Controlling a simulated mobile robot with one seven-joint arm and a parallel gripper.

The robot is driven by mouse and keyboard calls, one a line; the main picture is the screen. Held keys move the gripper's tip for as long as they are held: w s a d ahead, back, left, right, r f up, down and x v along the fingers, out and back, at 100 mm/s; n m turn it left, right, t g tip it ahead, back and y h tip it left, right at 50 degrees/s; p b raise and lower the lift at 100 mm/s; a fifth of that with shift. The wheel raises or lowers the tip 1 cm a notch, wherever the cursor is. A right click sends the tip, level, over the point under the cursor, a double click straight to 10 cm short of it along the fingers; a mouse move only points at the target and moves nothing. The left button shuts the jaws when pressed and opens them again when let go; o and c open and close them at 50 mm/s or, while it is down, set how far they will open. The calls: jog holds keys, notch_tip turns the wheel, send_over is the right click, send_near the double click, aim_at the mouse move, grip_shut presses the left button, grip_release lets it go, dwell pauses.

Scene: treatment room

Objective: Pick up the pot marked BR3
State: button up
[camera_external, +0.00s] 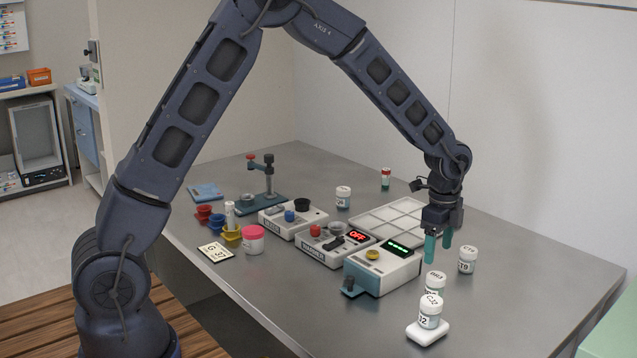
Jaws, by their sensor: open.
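My gripper (438,248) points down with its two teal fingers apart and nothing visible between them. A white-lidded pot (434,280) stands just below and in front of the fingers in the picture. Its lid marking is small and seems to end in 3; I cannot read it surely as BR3. Another white-lidded pot (430,311) stands in front of it on a white block (428,333) and hides its lower part. A third such pot (467,260), its label seeming to end in 9, stands to the right of the fingers. A further pot (343,198) stands farther back.
Devices with lit displays (384,268) stand left of my gripper, with a pale divided tray (385,222) behind. A pink-lidded jar (253,240), coloured cups and a small stand (268,185) are farther left. The grey table (540,285) is clear at the right.

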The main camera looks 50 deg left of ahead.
aim_at(437, 276)
notch_tip(437, 276, down, 6)
jog(key=shift+r, duration=0.25)
jog(key=shift+w+d+f, duration=0.1)
jog(key=shift+d+f, duration=0.05)
jog(key=shift+f, duration=1.2)
jog(key=shift+d+f, duration=0.15)
jog(key=shift+f, duration=1.15)
jog(key=shift+c, duration=0.2)
jog(key=c, duration=1)
